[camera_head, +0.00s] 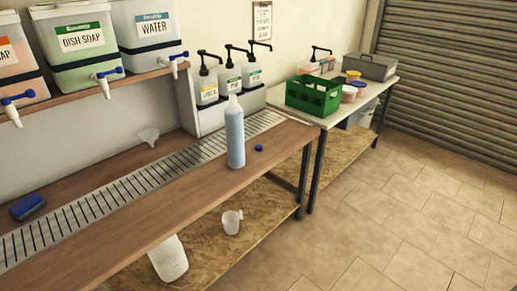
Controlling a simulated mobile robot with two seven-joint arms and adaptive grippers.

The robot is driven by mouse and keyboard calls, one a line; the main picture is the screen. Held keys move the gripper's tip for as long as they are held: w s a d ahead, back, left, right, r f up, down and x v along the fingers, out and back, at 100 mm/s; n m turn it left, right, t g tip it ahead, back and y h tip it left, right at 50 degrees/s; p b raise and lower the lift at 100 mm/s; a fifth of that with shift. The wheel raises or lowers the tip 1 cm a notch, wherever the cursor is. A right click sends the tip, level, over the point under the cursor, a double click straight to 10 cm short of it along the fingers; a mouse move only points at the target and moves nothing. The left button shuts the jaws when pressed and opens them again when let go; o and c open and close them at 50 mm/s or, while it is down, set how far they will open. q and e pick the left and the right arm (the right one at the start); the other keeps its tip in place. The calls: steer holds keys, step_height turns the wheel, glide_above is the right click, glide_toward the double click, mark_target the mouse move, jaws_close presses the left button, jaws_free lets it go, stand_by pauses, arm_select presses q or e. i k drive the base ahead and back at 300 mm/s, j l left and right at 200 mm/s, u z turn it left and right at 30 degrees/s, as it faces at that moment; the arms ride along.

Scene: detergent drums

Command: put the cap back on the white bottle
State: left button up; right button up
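A tall white bottle (235,137), tinted pale blue over most of its body, stands upright on the wooden counter near its right end. Its narrow white neck points up and shows no blue cap on it. A small dark blue cap (259,148) lies on the counter just to the right of the bottle, apart from it. Neither of my grippers shows in the head view.
A slotted drain grate (100,205) runs along the counter (215,186). Pump bottles (207,86) stand behind the bottle. Tapped drums (82,42) sit on a shelf above. A blue sponge (28,206) lies left. A green crate (314,95) stands on the side table. Open floor lies right.

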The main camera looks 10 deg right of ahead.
mark_target(234, 113)
steer(key=l+u, duration=0.1)
steer(key=u, duration=0.5)
steer(key=l+u, duration=0.65)
steer(key=l, duration=0.3)
steer(key=k+l, duration=0.1)
steer(key=l, duration=0.35)
steer(key=l+u, duration=0.15)
steer(key=l, duration=0.3)
steer(key=k+l, duration=0.15)
steer(key=l, duration=0.3)
steer(key=k+l+u, duration=0.1)
steer(key=l, duration=0.35)
